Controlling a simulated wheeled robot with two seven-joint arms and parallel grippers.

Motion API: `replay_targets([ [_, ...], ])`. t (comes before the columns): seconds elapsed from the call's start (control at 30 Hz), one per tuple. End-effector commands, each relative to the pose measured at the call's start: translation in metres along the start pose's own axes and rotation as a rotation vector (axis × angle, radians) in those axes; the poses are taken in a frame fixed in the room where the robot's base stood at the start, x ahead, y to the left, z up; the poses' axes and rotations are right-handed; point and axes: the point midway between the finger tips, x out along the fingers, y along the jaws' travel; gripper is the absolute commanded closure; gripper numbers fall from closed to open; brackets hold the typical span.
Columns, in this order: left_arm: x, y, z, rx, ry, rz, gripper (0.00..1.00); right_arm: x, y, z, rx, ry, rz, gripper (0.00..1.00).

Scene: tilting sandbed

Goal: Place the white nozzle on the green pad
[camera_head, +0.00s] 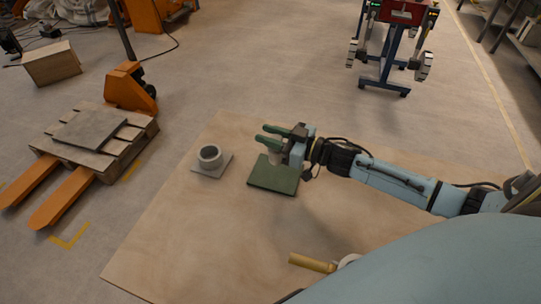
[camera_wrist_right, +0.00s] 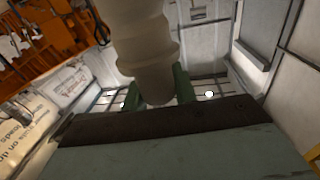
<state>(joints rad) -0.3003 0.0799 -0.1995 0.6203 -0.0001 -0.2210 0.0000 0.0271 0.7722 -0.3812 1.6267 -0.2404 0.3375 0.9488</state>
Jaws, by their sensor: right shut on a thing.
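The white nozzle (camera_wrist_right: 148,45) fills the upper middle of the right wrist view, a pale stepped round body between green fingers. My right gripper (camera_head: 271,135) is shut on it; its green fingers also show in the right wrist view (camera_wrist_right: 158,92). In the head view a small pale part of the nozzle (camera_head: 277,157) shows below the fingers, over the back part of the green pad (camera_head: 273,179). I cannot tell whether the nozzle touches the pad. The green pad lies flat on the tan board. My left gripper is not in view.
A white ring-shaped piece (camera_head: 209,155) stands on a grey pad (camera_head: 210,171) left of the green pad. A yellowish rod (camera_head: 312,262) lies near the front. The tan board (camera_head: 180,240) is bare at front left. An orange pallet truck (camera_head: 130,88) stands farther left.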

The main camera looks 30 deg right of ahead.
Motion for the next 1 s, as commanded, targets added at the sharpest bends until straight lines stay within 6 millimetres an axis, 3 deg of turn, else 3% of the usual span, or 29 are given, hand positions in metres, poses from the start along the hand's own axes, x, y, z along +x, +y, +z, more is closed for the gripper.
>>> replay_targets([
  [0.4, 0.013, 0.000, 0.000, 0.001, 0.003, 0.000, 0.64, 0.001, 0.000, 0.047, 0.000, 0.001, 0.001, 0.99],
  [0.8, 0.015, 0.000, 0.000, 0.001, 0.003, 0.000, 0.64, 0.000, 0.000, 0.053, -0.002, 0.001, 0.000, 0.99],
  [0.83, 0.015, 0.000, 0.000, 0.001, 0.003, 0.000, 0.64, 0.000, 0.000, 0.053, -0.002, 0.001, -0.001, 0.70],
  [1.0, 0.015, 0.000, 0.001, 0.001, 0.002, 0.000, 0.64, 0.000, 0.000, 0.052, -0.002, 0.001, -0.001, 0.50],
])
